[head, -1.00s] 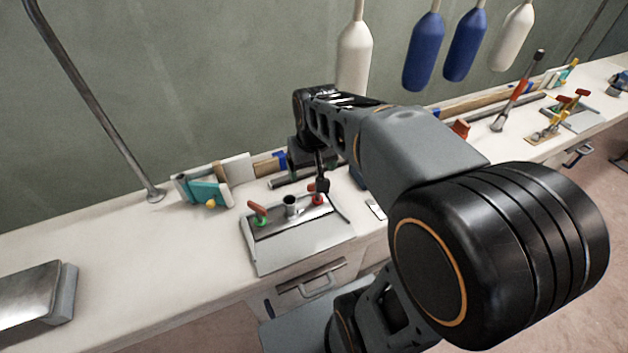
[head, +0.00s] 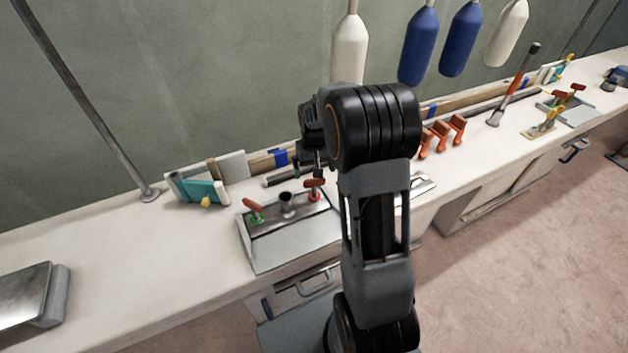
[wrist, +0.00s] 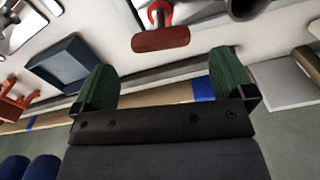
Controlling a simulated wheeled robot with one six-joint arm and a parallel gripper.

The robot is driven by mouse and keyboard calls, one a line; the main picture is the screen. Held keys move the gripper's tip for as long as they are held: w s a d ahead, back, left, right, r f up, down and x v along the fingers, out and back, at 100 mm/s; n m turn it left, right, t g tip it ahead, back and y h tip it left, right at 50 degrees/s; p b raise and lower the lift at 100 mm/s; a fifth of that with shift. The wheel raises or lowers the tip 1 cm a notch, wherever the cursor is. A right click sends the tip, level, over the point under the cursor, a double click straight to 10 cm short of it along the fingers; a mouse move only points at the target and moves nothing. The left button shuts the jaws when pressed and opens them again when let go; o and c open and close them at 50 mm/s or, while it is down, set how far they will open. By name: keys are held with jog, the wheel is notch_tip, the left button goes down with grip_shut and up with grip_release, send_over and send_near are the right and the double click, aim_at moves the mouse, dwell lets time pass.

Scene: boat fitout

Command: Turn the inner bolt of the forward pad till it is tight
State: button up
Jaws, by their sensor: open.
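A grey metal pad (head: 290,238) lies on the bench in the head view. It carries a bolt with a red collar and red cross handle (head: 314,188), a bolt with a green collar and orange-red handle (head: 253,209), and a dark cup (head: 287,204) between them. I cannot tell from labels which bolt is the inner one. In the wrist view, the red handle (wrist: 160,39) lies just past my fingertips, centred between them sideways. My gripper (wrist: 165,62) is open and empty, with green fingers apart. In the head view it is mostly hidden by my arm, near the red-collared bolt.
A second pad (head: 575,112) with red and yellow handles stands far right. Orange clamps (head: 440,134) and a red-handled tool (head: 514,84) are on the bench. A teal block (head: 200,191) sits left. White and blue fenders (head: 418,48) hang behind.

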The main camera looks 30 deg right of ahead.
aim_at(314, 180)
jog(key=shift+f, duration=2.7)
jog(key=shift+c, duration=0.2)
jog(key=c, duration=0.8)
jog(key=shift+c, duration=0.2)
jog(key=shift+m, duration=0.3)
jog(key=m, duration=0.4)
jog(key=shift+w+r+m+b, duration=0.15)
jog(key=shift+m+b, duration=0.15)
jog(key=shift+m, duration=1.6)
